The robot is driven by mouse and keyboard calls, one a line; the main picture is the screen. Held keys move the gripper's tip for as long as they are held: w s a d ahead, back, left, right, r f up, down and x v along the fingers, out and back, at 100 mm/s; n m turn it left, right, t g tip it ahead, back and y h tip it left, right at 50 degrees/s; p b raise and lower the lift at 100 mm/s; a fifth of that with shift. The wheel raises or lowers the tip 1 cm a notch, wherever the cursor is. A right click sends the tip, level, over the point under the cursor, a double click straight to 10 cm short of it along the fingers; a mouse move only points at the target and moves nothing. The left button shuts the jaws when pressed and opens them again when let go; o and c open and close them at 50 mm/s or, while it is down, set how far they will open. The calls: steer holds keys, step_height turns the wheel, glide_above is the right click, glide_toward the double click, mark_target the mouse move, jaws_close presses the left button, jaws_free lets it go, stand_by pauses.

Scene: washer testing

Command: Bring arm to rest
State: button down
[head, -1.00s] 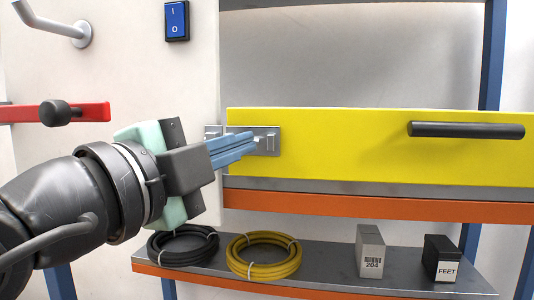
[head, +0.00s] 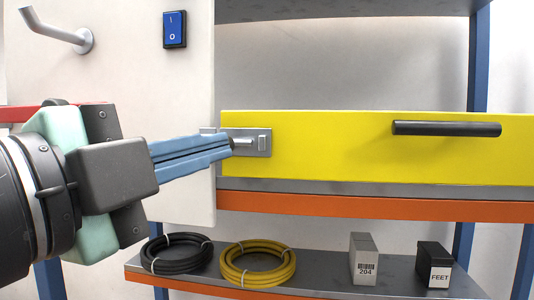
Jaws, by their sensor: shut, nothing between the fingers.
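My gripper (head: 228,147) comes in from the left in the head view. Its blue fingers are shut together with nothing between them. Their tips overlap the left part of a metal latch (head: 262,143) on the yellow panel (head: 340,150); I cannot tell whether they touch it. The fingers hide part of the latch. The yellow panel has a long black handle (head: 447,129) at its right.
A blue switch (head: 175,29) and a metal hook (head: 62,32) are on the pale wall panel. An orange-edged shelf below holds a black coil (head: 177,253), a yellow coil (head: 257,264), a grey box (head: 363,259) and a black FEET box (head: 434,264).

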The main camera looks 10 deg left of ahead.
steer(key=s+d+n+t+y+b, duration=0.1)
steer(key=d+n+t, duration=0.3)
steer(key=n, duration=0.5)
steer(key=s+d+r+n+t+y+b, duration=0.1)
steer(key=d+n+t+y, duration=0.3)
steer(key=d+n, duration=0.4)
steer(key=shift+s+d+n+t+y, duration=0.35)
steer(key=shift+s+n+t, duration=0.2)
steer(key=shift+n, duration=0.25)
